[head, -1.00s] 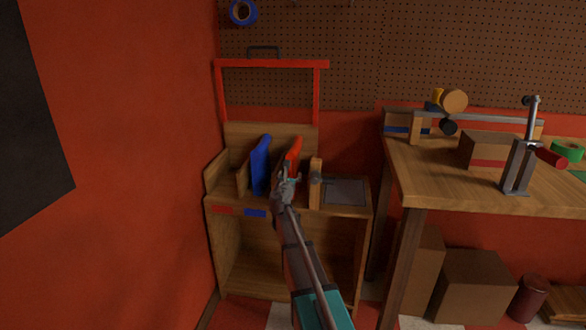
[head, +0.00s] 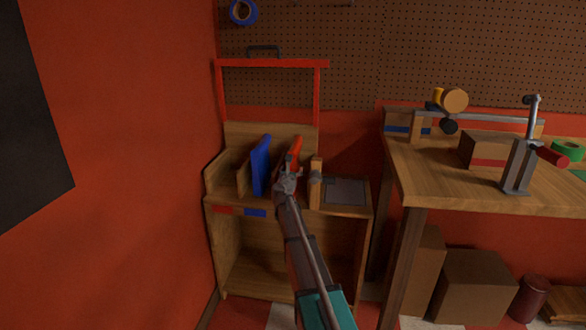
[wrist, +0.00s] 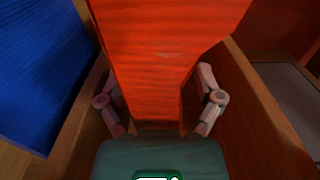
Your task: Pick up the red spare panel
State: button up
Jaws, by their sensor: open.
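The red spare panel (head: 295,149) stands upright in a slot of the wooden rack, to the right of a blue panel (head: 261,166). In the wrist view the red panel (wrist: 165,60) fills the upper middle. My gripper (head: 287,179) is at the panel's near edge. In the wrist view my open gripper (wrist: 161,100) has one finger on each side of the panel's lower part. I cannot tell whether the fingers touch it. In the head view my gripper hides the panel's lower part.
Wooden dividers flank the slot, with the right one (head: 316,184) close to my gripper. The blue panel also shows in the wrist view (wrist: 38,65). A grey plate (head: 345,190) lies right of the rack slots. A workbench (head: 470,192) stands farther right.

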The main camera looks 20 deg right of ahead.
dwell(0.5)
grip_shut()
